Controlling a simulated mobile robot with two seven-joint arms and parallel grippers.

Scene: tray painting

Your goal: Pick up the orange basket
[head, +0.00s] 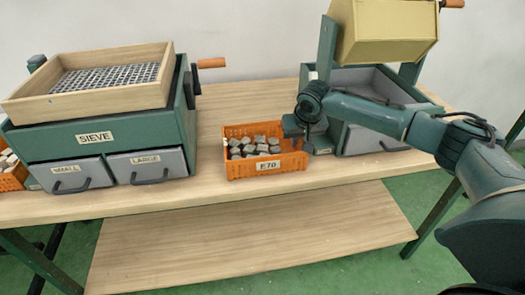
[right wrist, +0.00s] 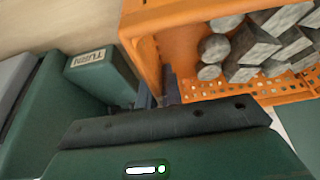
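The orange basket (head: 228,160) stands upright on the table, between the sieve box and the right-hand machine. It carries an "E70" label and holds several grey chunks. My right gripper (head: 294,129) is at the basket's right-hand wall. In the right wrist view, the basket (right wrist: 142,50) fills the upper right. My right gripper's fingers (right wrist: 158,92) are close together, one on each side of the basket wall, and look shut on it. The fingertips are partly hidden. My left gripper is not in view.
The sieve box (head: 150,144) with two drawers stands left on the table (head: 215,105). A green machine with a yellow hopper (head: 388,35) stands close right of the basket. Another orange basket (head: 14,180) is at the far left. A shelf (head: 250,235) lies below.

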